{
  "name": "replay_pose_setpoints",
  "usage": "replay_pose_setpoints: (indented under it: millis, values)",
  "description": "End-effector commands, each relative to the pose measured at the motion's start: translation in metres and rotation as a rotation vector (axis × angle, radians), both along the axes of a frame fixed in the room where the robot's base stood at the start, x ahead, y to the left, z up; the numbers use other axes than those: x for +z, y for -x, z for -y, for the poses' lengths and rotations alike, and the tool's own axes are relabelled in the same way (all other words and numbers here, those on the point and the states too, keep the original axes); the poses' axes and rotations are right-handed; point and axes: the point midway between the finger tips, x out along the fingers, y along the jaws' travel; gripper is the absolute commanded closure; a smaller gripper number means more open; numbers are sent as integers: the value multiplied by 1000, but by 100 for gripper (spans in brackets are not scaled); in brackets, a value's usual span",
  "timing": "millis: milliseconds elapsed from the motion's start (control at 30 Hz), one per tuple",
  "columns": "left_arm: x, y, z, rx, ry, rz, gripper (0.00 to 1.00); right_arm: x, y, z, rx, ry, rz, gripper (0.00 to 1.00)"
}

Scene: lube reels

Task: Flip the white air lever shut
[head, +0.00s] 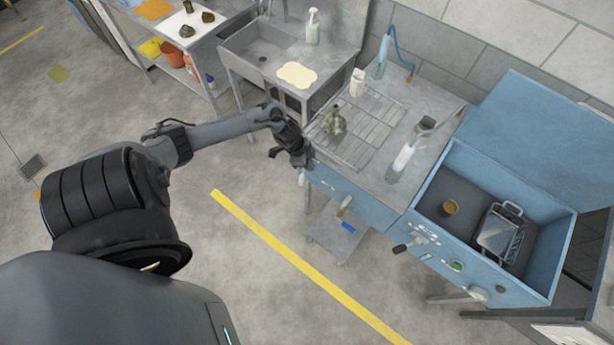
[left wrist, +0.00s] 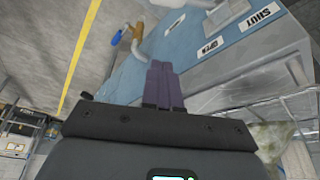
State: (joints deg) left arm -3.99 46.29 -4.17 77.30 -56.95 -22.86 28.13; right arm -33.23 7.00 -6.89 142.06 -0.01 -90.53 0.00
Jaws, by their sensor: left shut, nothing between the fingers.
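My left gripper (head: 309,165) is at the left front corner of the blue-sided wash bench (head: 350,195). In the left wrist view its purple fingers (left wrist: 160,68) are together and empty, in front of the blue panel. That panel carries an OPEN label (left wrist: 210,46) and a SHUT label (left wrist: 261,17). A pale grey-white piece (left wrist: 228,11) at the top edge, between and above these labels, may be the white air lever; it is cut off and its position is unclear. In the head view a small white part (head: 302,178) shows just below the gripper. My right gripper is not in view.
A brass pipe with a blue handle (left wrist: 117,38) juts from the panel. An open blue basin (head: 470,180) is at right.

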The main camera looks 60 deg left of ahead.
Motion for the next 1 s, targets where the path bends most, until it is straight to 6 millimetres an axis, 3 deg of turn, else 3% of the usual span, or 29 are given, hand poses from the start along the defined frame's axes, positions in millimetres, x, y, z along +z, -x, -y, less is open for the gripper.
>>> replay_pose_setpoints:
  millis: [167,600,733,1000]
  values:
    - [-19,-6,5,2,2,-2,100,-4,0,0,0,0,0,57]
    - [-93,-29,21,2,2,0,100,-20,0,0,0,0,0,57]
    - [-92,-11,8,1,-1,-3,100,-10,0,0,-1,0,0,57]
    - [-97,4,-2,0,-1,-1,100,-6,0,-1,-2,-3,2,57]
